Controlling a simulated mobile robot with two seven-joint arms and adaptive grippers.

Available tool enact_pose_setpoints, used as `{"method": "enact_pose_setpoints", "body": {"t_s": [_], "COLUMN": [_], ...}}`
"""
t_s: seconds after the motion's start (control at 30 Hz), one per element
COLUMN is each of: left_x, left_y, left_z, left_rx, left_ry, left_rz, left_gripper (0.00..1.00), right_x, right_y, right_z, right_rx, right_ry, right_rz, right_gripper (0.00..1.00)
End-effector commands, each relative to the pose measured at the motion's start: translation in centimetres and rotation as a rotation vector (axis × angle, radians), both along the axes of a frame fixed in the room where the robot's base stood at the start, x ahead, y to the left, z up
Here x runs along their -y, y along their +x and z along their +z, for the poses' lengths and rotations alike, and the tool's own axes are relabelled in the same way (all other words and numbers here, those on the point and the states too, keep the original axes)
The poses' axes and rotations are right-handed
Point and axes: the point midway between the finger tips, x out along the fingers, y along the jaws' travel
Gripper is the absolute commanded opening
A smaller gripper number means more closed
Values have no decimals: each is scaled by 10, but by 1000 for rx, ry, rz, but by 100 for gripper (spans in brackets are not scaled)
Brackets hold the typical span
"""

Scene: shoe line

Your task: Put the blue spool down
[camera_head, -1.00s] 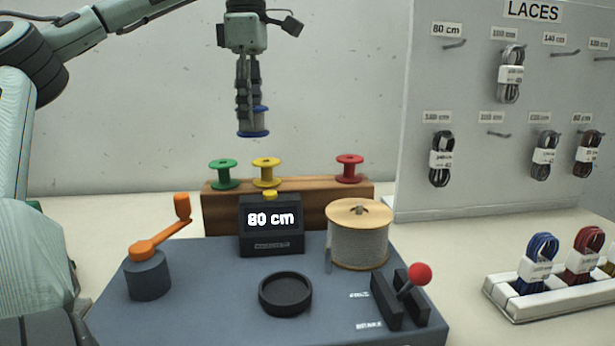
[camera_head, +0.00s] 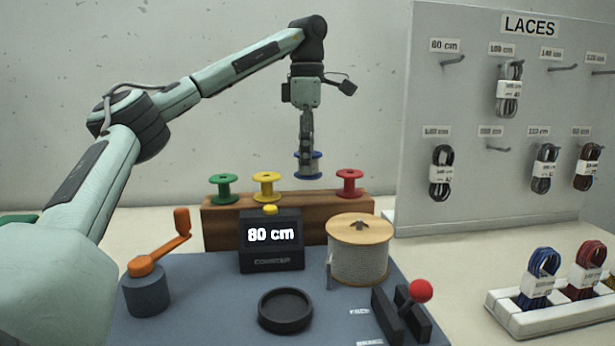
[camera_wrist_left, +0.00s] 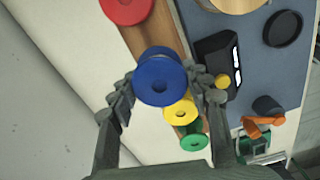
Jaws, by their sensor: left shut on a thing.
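The blue spool (camera_head: 308,166) is held upright by my left gripper (camera_head: 307,150), which is shut on it. The spool is in the air above the wooden rack (camera_head: 222,228), over the gap between the yellow spool (camera_head: 267,186) and the red spool (camera_head: 349,183). In the left wrist view the blue spool (camera_wrist_left: 159,77) sits between the two fingers, above the rack, with the yellow spool (camera_wrist_left: 179,111) partly behind it. The green spool (camera_head: 223,187) stands at the rack's left end. My right gripper is not in view.
In front of the rack stand a counter box (camera_head: 271,241) reading 80 cm, a cord reel (camera_head: 358,250), an orange crank (camera_head: 160,249), a black round dish (camera_head: 285,311) and a red-knobbed lever (camera_head: 417,294). A lace board (camera_head: 470,205) and a white lace tray (camera_head: 520,326) are at right.

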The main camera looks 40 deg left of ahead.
Motion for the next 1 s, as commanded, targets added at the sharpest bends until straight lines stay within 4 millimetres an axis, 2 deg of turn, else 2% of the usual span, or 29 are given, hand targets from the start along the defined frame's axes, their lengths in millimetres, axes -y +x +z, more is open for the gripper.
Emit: {"method": "enact_pose_setpoints", "body": {"t_s": [0.4,0.77,0.8,0.97,1.0], "left_x": [0,0,0,0,0], "left_y": [1,1,1,1,1], "left_z": [-40,-44,-45,-44,-44], "left_rx": [0,-1,-1,0,0], "left_ry": [0,-1,-1,0,0], "left_rz": [0,1,1,1,1], "left_gripper": [9,9,49,69,69], "right_x": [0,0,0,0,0], "right_y": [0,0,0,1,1], "right_z": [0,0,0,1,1], "right_rx": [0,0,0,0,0], "right_ry": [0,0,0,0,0], "right_rz": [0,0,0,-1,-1], "right_gripper": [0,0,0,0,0]}}
